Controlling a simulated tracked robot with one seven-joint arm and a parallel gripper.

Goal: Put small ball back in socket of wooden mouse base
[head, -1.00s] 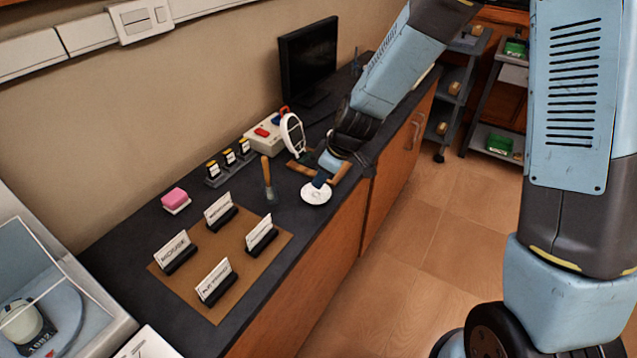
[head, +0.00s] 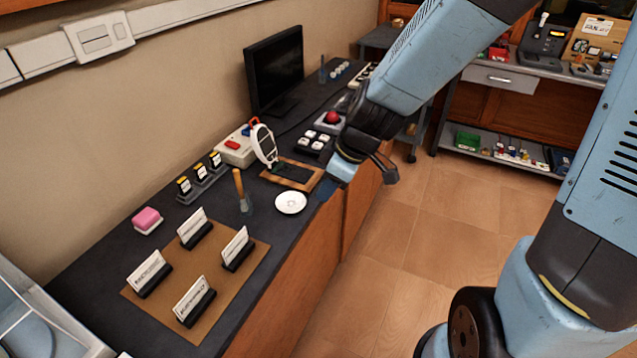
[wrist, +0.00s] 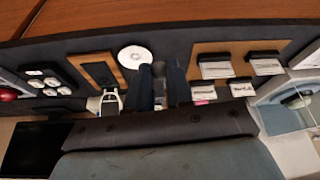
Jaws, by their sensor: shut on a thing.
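My gripper (head: 328,188) is over the dark counter's front edge, to the right of a white dish (head: 290,203). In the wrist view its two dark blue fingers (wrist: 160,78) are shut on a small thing. A small greyish patch shows between them, too blurred to tell whether it is the small ball. The ball is not clearly visible elsewhere. A wood-framed board with a dark inset (head: 293,174) lies behind the dish; it also shows in the wrist view (wrist: 98,71). I cannot tell whether it is the wooden mouse base, and no socket can be made out.
A brush with a wooden handle (head: 240,188) stands left of the dish. A white oval object (head: 264,146) stands upright behind the board. Further along are a red ball on a box (head: 332,118) and a monitor (head: 275,72). Open floor (head: 430,240) lies right of the counter.

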